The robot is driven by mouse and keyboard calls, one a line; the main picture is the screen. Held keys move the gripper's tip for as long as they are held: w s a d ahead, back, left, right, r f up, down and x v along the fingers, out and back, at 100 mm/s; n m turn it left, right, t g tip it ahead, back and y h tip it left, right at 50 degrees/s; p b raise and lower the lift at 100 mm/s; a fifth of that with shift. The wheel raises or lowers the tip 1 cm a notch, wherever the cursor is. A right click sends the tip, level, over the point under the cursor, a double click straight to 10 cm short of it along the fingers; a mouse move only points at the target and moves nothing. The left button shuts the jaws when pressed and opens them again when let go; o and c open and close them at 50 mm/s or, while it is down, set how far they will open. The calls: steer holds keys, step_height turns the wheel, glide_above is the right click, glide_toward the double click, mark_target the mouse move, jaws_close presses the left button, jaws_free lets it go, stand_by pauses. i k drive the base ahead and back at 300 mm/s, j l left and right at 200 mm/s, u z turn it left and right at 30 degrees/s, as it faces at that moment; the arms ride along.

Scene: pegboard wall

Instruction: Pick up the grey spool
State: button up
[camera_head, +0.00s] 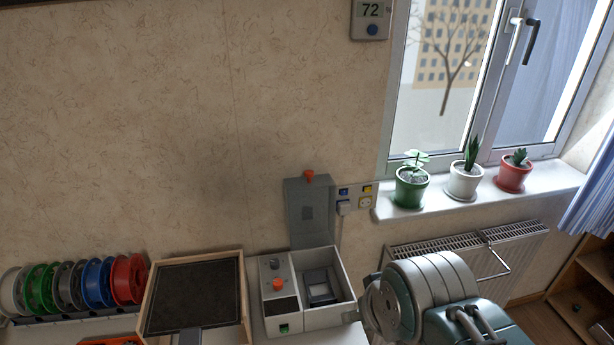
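A row of upright spools stands on a dark rack at the lower left. The grey spool (67,284) is in this row, between a green spool (41,288) and the blue spools (98,281). Its neighbours cover part of it. A pale, whitish spool (13,291) is at the left end, and a red spool (129,277) is at the right end. Part of my arm shows at the lower right, far from the spools. My gripper is not in view.
A wooden-framed dark panel (195,297) is just right of the spools. A grey box with an open lid (310,212) and orange knob stands beside it. Potted plants (464,182) line the windowsill above a radiator (468,262). An orange item (112,341) is cut off below.

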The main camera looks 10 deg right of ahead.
mark_target(70, 286)
steer(key=k+j+u, duration=0.1)
steer(key=j+u, duration=0.55)
steer(key=j, duration=0.2)
steer(key=l+u, duration=0.45)
steer(key=k+l+u, duration=0.1)
steer(key=l+u, duration=0.35)
steer(key=i+j+z, duration=0.3)
steer(key=j, duration=0.3)
steer(key=i+j+z, duration=0.35)
steer(key=j, duration=0.3)
steer(key=i+j+z, duration=0.15)
steer(key=j, duration=0.2)
